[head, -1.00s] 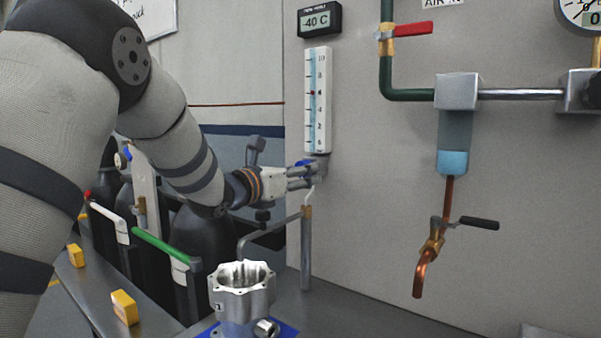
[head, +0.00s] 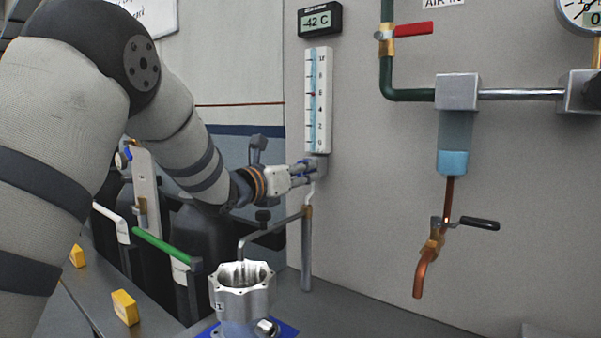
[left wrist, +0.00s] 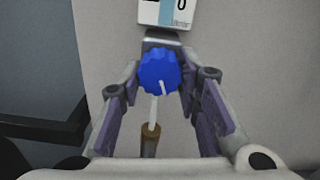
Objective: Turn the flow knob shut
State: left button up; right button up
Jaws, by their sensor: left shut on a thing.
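The flow knob is a round, ridged blue knob (left wrist: 158,70) with a white mark, seen face-on in the left wrist view. In the head view the fingers hide most of the knob; only a bit of blue shows. My right gripper is in neither view.
A bent pipe (head: 306,250) runs below the knob to a metal housing (head: 242,290) on a blue plate. A display (head: 319,20) above the meter reads -42 C. A red-handled valve (head: 410,31) and a copper tap (head: 432,245) stand to the right.

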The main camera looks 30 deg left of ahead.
pick_arm(q)
jog(key=n, duration=0.6)
jog(key=shift+d+r+n, duration=0.1)
jog(key=shift+d+n, duration=0.05)
jog(key=shift+n, duration=0.25)
jog(key=n, duration=0.3)
jog(key=shift+n, duration=0.4)
jog(key=n, duration=0.3)
jog(key=shift+r+n, duration=0.1)
jog(key=shift+n, duration=0.2)
jog(key=n, duration=0.3)
jog(key=shift+r+n, duration=0.1)
jog(key=shift+n, duration=0.2)
jog(key=n, duration=0.3)
jog(key=shift+n, duration=0.3)
jog(key=n, duration=0.6)
jog(key=shift+r+n, duration=0.1)
jog(key=shift+n, duration=0.3)
